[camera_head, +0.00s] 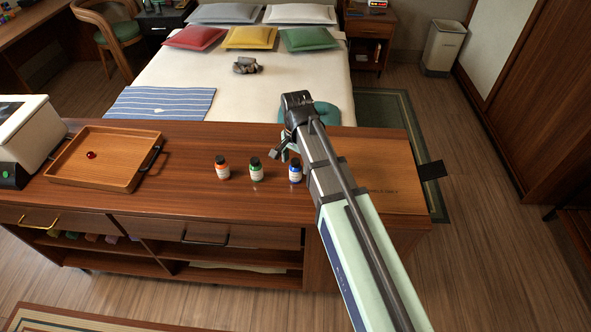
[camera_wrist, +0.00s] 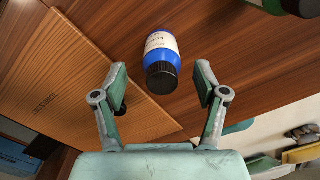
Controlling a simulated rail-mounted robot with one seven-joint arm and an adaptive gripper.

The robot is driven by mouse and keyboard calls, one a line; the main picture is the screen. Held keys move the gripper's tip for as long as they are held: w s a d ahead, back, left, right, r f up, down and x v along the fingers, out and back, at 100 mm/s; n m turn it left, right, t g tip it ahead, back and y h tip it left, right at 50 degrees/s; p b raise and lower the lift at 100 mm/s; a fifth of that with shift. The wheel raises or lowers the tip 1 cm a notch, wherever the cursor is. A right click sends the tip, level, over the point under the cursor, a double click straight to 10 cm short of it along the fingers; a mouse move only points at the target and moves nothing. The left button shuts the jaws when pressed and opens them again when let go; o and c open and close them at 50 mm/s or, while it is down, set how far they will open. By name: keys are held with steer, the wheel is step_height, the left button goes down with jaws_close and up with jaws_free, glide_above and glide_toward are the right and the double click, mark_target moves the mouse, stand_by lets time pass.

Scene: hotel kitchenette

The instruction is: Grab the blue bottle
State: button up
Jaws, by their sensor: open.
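The blue bottle (camera_head: 295,173) stands upright on the wooden counter, the rightmost of three small bottles, with a black cap and white label. In the wrist view the blue bottle (camera_wrist: 158,42) lies ahead, its cap close to the gap between my fingertips. My gripper (camera_wrist: 161,80) is open, with one finger on each side and nothing held. In the head view my gripper (camera_head: 284,150) is partly hidden by my arm, just behind and slightly left of the bottle. I cannot tell the exact gap.
A green bottle (camera_head: 256,170) and an orange bottle (camera_head: 222,169) stand left of the blue one. A wooden tray (camera_head: 103,180) with a red ball (camera_head: 91,155) is further left. A wooden board (camera_head: 375,184) lies to the right.

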mark_target(296, 169)
steer(key=shift+f+p, duration=0.45)
steer(key=shift+f, duration=1.35)
steer(key=c, duration=1.2)
